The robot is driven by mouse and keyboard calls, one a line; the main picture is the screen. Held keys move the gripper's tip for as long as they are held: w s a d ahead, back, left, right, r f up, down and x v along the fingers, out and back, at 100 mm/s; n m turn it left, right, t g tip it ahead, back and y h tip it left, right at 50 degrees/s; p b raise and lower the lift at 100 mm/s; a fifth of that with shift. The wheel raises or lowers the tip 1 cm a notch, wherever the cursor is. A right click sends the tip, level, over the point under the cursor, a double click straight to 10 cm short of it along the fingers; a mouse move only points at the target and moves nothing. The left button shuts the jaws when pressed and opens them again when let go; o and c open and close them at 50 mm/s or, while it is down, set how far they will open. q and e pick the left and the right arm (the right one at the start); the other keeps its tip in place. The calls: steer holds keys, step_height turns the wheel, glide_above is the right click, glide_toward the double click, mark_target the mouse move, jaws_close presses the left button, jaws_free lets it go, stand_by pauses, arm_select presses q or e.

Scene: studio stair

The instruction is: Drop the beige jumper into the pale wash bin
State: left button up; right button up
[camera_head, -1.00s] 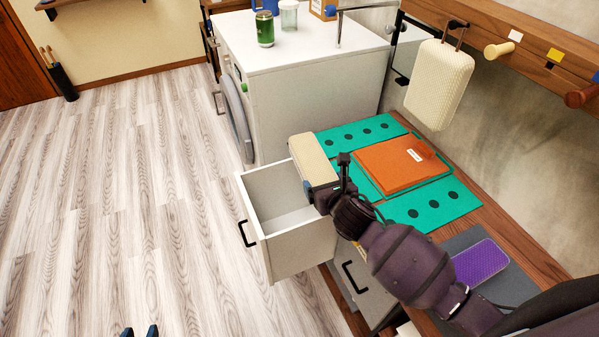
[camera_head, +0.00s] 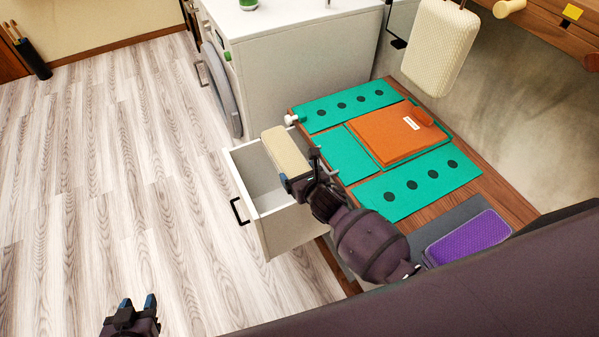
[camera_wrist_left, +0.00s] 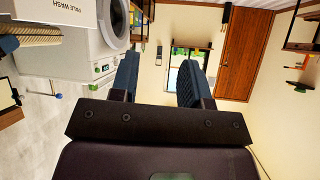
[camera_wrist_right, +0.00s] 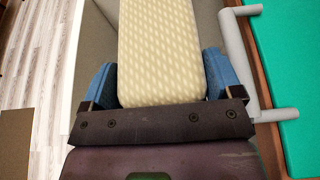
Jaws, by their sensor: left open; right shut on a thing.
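The beige jumper (camera_head: 284,150) is a folded, block-like bundle, and its woven pattern shows in the right wrist view (camera_wrist_right: 162,45). My right gripper (camera_head: 300,172) is shut on its near end and holds it over the right part of the open pale wash bin (camera_head: 285,234). The bin is a white, drawer-like box with a black handle; its "PALE WASH" lettering (camera_wrist_left: 62,8) shows in the left wrist view. How high the jumper is above the bin's rim is hard to tell. My left gripper (camera_head: 138,303) is open and empty, low at the left over the floor.
A white washing machine (camera_head: 300,60) stands behind the bin. Right of the bin is a bench with green mats (camera_head: 345,155), an orange folded item (camera_head: 395,140) and a purple item (camera_head: 468,238). A cream bundle (camera_head: 440,45) hangs from the wall rail.

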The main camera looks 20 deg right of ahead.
steer(key=shift+w+f+b, duration=0.1)
steer(key=shift+f+b, duration=0.7)
steer(key=shift+f, duration=0.2)
steer(key=o, duration=0.9)
steer(key=p+v, duration=0.1)
steer(key=v, duration=1)
steer(key=shift+a+f, duration=0.1)
